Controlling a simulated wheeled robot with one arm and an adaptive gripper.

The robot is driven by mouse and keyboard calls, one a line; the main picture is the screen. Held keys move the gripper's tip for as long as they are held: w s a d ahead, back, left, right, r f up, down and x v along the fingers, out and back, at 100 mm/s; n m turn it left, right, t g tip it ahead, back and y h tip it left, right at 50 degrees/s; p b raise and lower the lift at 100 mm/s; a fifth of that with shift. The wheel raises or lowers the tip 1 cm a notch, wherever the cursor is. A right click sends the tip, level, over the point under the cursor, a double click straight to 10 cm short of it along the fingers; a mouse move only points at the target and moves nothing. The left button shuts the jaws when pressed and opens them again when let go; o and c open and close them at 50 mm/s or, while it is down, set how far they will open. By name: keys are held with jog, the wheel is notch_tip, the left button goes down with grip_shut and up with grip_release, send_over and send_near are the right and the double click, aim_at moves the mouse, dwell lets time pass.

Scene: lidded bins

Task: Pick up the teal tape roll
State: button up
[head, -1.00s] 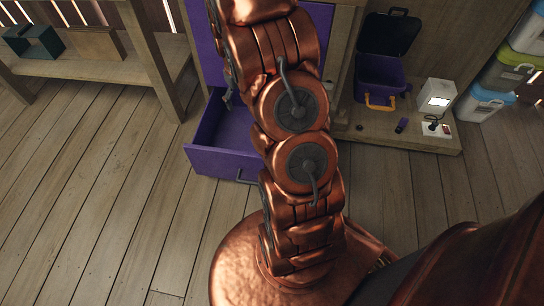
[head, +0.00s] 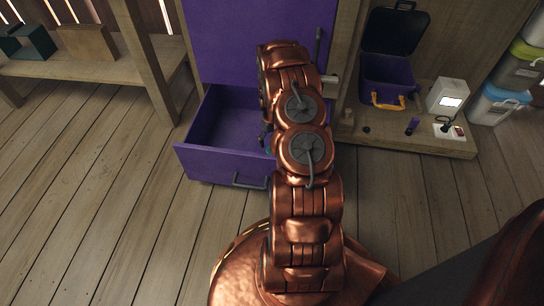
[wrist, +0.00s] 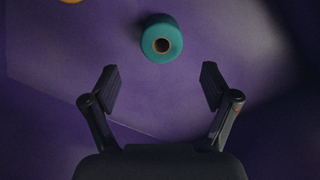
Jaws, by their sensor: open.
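The teal tape roll (wrist: 161,41) lies on the purple drawer floor in the wrist view, at the top centre, with its tan core facing me. My gripper (wrist: 160,85) is open and empty, its two dark fingers spread wide. The roll is ahead of the fingertips, roughly centred between them, and not touched. In the head view the open purple drawer (head: 205,165) stands left of my arm. My arm reaches over it and hides its right part. A sliver of teal shows beside the arm there, and most of the roll is hidden.
An orange item (wrist: 72,1) shows at the wrist view's top left edge. Right of the drawer, a low shelf holds an open purple toolbox (head: 388,80), a white box (head: 447,96) and small items. Stacked bins (head: 497,104) stand far right. The floor at left is clear.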

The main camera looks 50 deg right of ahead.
jog(key=shift+s+a+f+b, duration=0.1)
jog(key=shift+f+b, duration=0.8)
jog(key=shift+f, duration=1.05)
jog(key=shift+s+a+f+b, duration=0.1)
jog(key=shift+f+b, duration=0.8)
jog(key=shift+f, duration=1)
jog(key=shift+r, duration=0.1)
jog(key=c, duration=1.2)
jog(key=shift+r, duration=0.1)
jog(key=shift+c, duration=0.2)
